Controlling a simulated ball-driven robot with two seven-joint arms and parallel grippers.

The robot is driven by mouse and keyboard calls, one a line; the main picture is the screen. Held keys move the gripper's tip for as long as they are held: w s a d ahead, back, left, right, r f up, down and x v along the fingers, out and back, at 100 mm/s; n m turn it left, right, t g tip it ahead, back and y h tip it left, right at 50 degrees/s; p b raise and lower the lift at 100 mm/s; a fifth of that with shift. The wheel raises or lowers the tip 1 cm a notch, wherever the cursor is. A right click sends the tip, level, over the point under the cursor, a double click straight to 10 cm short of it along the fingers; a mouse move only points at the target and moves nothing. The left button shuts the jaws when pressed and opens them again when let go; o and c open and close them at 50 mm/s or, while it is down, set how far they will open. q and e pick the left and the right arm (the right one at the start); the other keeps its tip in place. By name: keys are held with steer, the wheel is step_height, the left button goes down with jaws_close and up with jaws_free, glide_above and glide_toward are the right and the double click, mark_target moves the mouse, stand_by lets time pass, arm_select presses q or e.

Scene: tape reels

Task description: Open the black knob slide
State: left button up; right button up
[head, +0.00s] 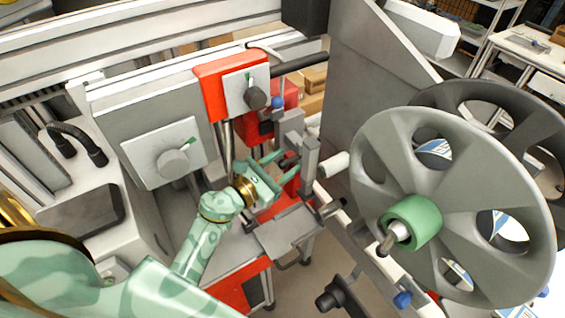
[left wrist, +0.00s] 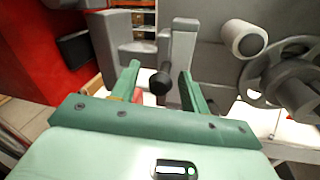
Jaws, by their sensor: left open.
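The black knob (left wrist: 160,83) shows in the left wrist view, on the front of a grey metal slide block (left wrist: 183,45). My left gripper (left wrist: 159,75) is open, with one green finger on each side of the knob and gaps between. In the head view my left gripper (head: 284,166) reaches toward the grey slide (head: 310,158), beside the red machine frame. The knob is hard to make out there, near the fingers. My right gripper is not in view.
A large grey reel (head: 385,160) with a green hub (head: 420,215) stands to the right of the slide. A white roller (head: 334,165) sits between them. A panel with a round dial (head: 174,163) is to the left, and a grey plate (head: 290,228) lies below the gripper.

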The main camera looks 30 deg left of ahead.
arm_select(q)
jaws_close()
steer(key=w+a, duration=0.1)
steer(key=a+b, duration=0.1)
steer(key=a, duration=0.1)
steer(key=w+a, duration=0.1)
steer(key=shift+w+a+b, duration=0.3)
steer(key=shift+w+b, duration=0.05)
jaws_free()
